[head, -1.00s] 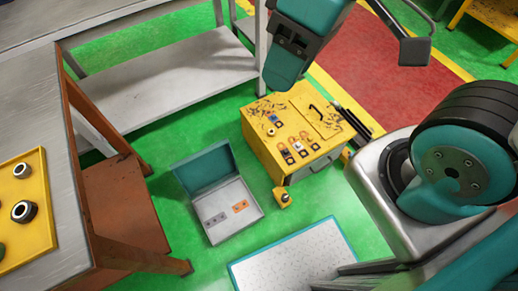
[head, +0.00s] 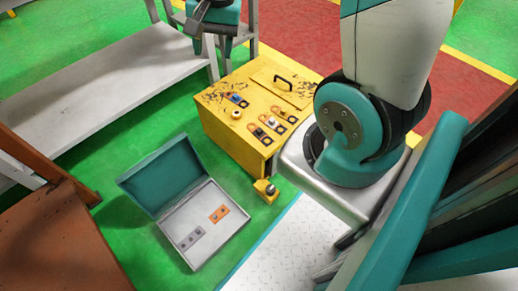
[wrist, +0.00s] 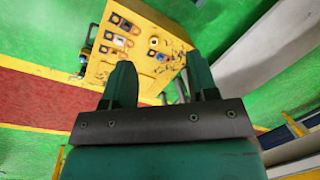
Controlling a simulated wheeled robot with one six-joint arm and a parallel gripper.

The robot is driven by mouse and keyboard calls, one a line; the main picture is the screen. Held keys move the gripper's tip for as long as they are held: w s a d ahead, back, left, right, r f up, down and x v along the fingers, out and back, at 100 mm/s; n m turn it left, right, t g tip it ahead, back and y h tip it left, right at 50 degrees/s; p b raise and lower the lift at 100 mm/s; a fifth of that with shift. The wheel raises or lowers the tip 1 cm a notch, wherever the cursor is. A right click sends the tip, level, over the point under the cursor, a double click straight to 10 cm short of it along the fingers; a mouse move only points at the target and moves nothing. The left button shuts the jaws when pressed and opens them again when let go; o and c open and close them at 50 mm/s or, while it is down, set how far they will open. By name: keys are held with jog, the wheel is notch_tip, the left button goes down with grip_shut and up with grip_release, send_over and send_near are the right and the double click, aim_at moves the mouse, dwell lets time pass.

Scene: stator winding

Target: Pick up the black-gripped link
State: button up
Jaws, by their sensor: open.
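Several small links lie on top of the yellow cabinet (head: 250,78). In the head view there are orange links with dark ends (head: 271,123) in a row near the right edge, and a blue-and-dark link (head: 237,100) at the left. I cannot tell which one is the black-gripped link. In the wrist view, the orange links (wrist: 119,42) lie left of a white ring (wrist: 154,41), with the dark link (wrist: 162,57) below it. My gripper (head: 212,44) is open and empty, beyond the cabinet's back-left corner in the head view. Its teal fingers (wrist: 158,66) point toward the cabinet top.
A black handle (head: 284,82) stands on the cabinet's lid. An open teal case (head: 165,178) with a grey and an orange piece lies on the floor in front. A small yellow block (head: 265,190) sits by the cabinet. A grey shelf (head: 110,85) stands left.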

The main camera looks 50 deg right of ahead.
jog(key=d+f+m+g+h+b, duration=0.1)
jog(key=d+f+m+b, duration=0.5)
jog(key=f, duration=0.6)
jog(key=d+f+m+h+b, duration=0.1)
jog(key=d+f+m+b, duration=0.3)
jog(key=d+f+b, duration=0.65)
jog(key=b, duration=0.3)
send_over(259, 130)
jog(key=f, duration=1.3)
jog(key=shift+w+d+f, duration=0.1)
jog(key=shift+d+f, duration=0.1)
jog(key=shift+d, duration=0.05)
notch_tip(259, 130, down, 6)
jog(key=b, duration=0.4)
jog(key=shift+a+r+b, duration=0.1)
jog(key=shift+a+b, duration=0.05)
jog(key=shift+b, duration=0.25)
jog(key=shift+r, duration=0.1)
grip_shut()
jog(key=shift+r, duration=0.1)
notch_tip(259, 130, up, 20)
jog(key=p, duration=1.1)
